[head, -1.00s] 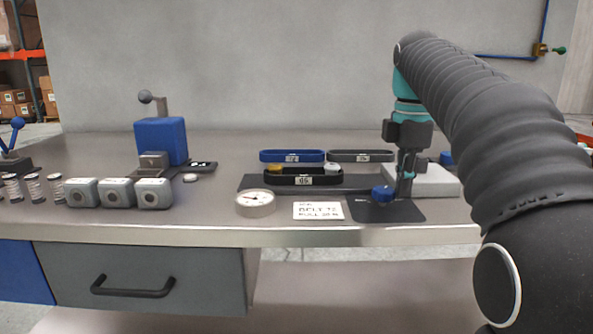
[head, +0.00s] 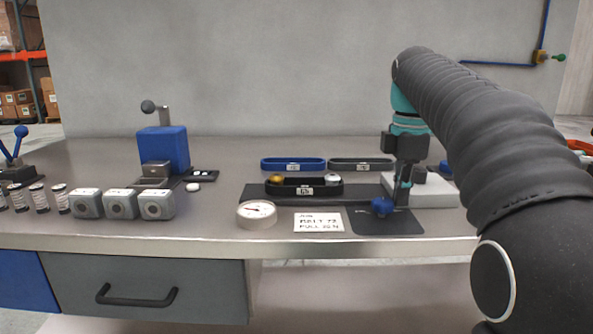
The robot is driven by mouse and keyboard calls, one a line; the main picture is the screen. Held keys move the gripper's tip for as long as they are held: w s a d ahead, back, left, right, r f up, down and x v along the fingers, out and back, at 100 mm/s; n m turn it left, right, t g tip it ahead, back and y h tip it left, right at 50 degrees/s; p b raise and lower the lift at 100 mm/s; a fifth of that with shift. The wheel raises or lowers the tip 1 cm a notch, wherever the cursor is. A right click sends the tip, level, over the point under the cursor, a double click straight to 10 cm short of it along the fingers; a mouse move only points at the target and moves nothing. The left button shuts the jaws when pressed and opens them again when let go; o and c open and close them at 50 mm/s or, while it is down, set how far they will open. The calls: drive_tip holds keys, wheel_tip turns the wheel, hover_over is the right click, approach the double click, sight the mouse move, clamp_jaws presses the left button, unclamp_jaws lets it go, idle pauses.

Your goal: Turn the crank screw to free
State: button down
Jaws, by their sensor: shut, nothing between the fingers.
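I take the crank screw to be the piece with the blue knob (head: 382,206) low at the right, over a dark mat (head: 398,222), but I cannot make out a screw thread. My gripper (head: 403,196) points down just right of the knob. Its fingers are together and empty. I cannot tell whether they touch the knob. A black belt loop (head: 305,191) with a gold roller (head: 277,179) and a silver roller (head: 332,178) lies to the left on a dark base (head: 255,194). My gripper hides part of the pale block (head: 435,192) behind it.
Blue (head: 292,164) and grey (head: 360,164) loops lie behind. A round dial (head: 257,214) and a printed card (head: 318,221) sit in front. At left are a blue box (head: 165,146) with a ball-ended lever, grey blocks (head: 120,204) and small cylinders (head: 38,198).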

drive_tip(key=shift+w+a, duration=0.2)
drive_tip(key=shift+w, duration=0.45)
drive_tip(key=shift+w+d, duration=0.1)
drive_tip(key=shift+d, duration=0.05)
idle(0.4)
drive_tip(key=shift+w+d, duration=0.1)
drive_tip(key=shift+d, duration=0.1)
drive_tip(key=shift+r, duration=2.95)
